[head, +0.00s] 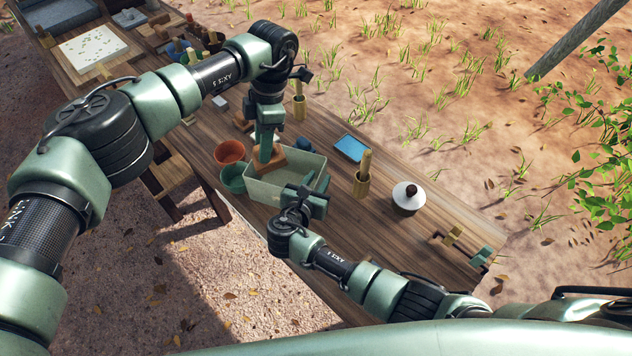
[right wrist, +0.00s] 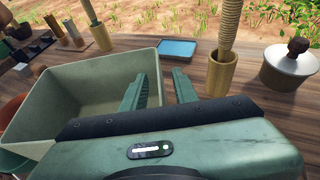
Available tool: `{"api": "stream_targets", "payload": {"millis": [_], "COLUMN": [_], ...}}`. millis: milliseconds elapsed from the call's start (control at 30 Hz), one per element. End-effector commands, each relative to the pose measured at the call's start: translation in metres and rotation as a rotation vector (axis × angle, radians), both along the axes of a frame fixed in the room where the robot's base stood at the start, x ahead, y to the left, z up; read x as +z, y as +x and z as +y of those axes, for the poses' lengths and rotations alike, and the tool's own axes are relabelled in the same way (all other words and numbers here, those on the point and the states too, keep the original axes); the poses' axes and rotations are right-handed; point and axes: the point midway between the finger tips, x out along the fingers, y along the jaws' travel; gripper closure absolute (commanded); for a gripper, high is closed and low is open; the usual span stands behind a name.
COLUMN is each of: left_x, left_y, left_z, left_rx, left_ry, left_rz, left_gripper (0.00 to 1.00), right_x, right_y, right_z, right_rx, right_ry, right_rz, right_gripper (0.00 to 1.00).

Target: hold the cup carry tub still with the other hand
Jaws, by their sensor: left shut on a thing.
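The cup carry tub (head: 262,190) is a pale grey-green open box on the wooden table; it fills the left of the right wrist view (right wrist: 75,95). My left gripper (head: 267,148) points down at the tub's far left side, shut on a brown wooden-looking thing (head: 267,161), mostly hidden by the fingers. My right gripper (right wrist: 161,88) is at the tub's right wall, one finger inside and one outside, with a gap between them. It shows in the head view (head: 310,197). A terracotta cup (head: 229,151) and a green cup (head: 232,179) stand left of the tub.
A blue tray (head: 350,148), a wooden holder with a ribbed stick (head: 361,185) and a white lidded pot (head: 408,197) stand right of the tub. A small dark blue item (head: 303,144) lies behind it. Bare tabletop (head: 400,240) lies at the front right.

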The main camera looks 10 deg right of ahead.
Motion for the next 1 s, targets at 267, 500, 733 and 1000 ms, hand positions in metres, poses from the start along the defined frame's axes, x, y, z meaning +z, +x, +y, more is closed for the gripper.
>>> {"api": "stream_targets", "payload": {"millis": [267,500,733,1000], "left_x": [0.0002,0.0002,0.0002,0.0002], "left_y": [0.0,0.0,0.0,0.0], "left_z": [0.0,0.0,0.0,0.0], "left_rx": [0.0,0.0,0.0,0.0], "left_ry": [0.0,0.0,0.0,0.0], "left_rz": [0.0,0.0,0.0,0.0], "left_gripper": [1.0,1.0,1.0,1.0], "right_x": [0.0002,0.0001,0.0,0.0], "right_y": [-0.0003,-0.0004,-0.0005,-0.0005], "right_z": [0.0005,0.0005,0.0005,0.0005], "right_rx": [0.0,0.001,0.001,0.001], "right_ry": [0.0,0.0,0.0,0.001], "right_rz": [0.0,0.0,0.0,0.001], "right_gripper": [1.0,1.0,1.0,1.0]}}
